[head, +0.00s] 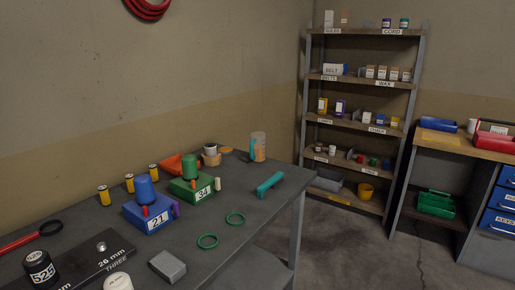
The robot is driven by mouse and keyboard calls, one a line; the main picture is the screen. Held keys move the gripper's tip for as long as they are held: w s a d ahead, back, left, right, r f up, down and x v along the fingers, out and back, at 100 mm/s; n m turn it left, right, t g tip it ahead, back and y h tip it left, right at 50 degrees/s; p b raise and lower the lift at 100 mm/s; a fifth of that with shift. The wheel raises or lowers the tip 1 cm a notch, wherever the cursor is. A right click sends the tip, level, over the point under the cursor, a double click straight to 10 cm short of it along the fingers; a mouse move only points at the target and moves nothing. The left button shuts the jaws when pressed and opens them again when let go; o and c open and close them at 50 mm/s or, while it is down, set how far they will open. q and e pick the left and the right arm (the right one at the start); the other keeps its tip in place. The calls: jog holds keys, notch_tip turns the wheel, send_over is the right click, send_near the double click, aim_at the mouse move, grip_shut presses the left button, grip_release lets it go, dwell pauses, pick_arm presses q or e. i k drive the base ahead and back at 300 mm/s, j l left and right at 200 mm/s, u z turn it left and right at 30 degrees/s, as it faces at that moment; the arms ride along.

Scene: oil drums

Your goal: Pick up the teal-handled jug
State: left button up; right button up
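The jug (260,146) stands upright at the far end of the grey workbench, near the wall. It looks pale and tan, with markings too small to read, and a teal handle (252,150) on its left side. Nothing stands in front of it. Neither of my grippers shows in the head view.
A separate teal tool (270,184) lies nearer the right edge of the bench (235,260). Left of the jug are a green box (190,190), a blue box (150,215) and small cans. A shelf rack (360,80) stands behind.

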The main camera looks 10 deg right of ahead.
aim_at(259, 139)
jog(key=u, duration=0.3)
jog(key=i+l+u, duration=0.25)
jog(key=l+u, duration=0.3)
jog(key=i+l+u, duration=0.25)
jog(key=k+l, duration=0.1)
